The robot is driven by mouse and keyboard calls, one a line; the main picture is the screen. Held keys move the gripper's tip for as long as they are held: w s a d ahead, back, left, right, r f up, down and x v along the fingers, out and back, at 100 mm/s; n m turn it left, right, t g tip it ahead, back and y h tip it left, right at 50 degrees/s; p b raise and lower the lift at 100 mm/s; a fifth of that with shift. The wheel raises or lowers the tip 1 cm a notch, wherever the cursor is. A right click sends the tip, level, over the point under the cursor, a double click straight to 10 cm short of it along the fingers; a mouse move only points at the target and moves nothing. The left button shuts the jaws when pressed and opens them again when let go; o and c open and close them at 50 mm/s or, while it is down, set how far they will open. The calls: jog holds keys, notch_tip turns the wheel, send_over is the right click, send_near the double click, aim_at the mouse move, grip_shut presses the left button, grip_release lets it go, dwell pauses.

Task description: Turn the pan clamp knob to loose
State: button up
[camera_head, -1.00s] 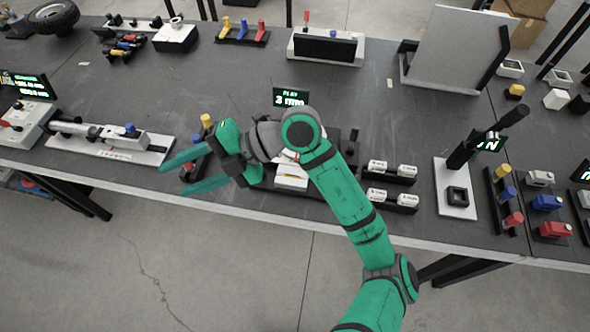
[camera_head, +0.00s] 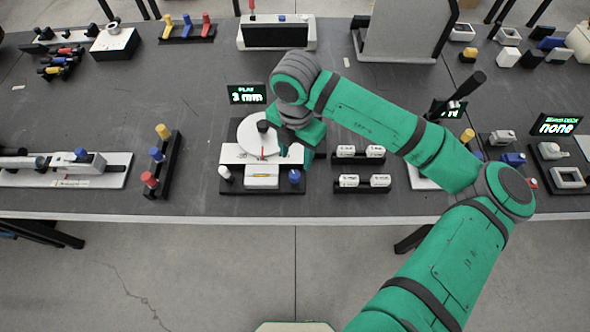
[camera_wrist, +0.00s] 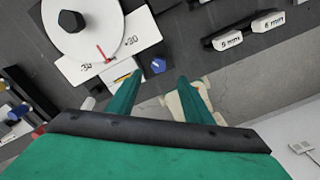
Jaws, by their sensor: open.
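The device with a round white dial (camera_head: 252,137) stands on the bench under a display reading "PLAY 3 mm". A blue knob (camera_head: 295,176) sits at its front right; in the wrist view the blue knob (camera_wrist: 158,66) shows a light mark on top. No label tells whether this is the pan clamp knob, and its setting cannot be read. My gripper (camera_head: 296,152) is over the device's right side, pointing down. In the wrist view my gripper (camera_wrist: 159,77) is open and empty, its fingertips to either side of the blue knob's line, apparently short of touching it.
White labelled blocks (camera_head: 361,151) stand in racks to the right. A rack of coloured pegs (camera_head: 156,158) stands to the left.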

aim_at(295, 174)
notch_tip(295, 174, down, 10)
jog(key=shift+a, duration=0.1)
dwell(0.4)
jog(key=c, duration=1.1)
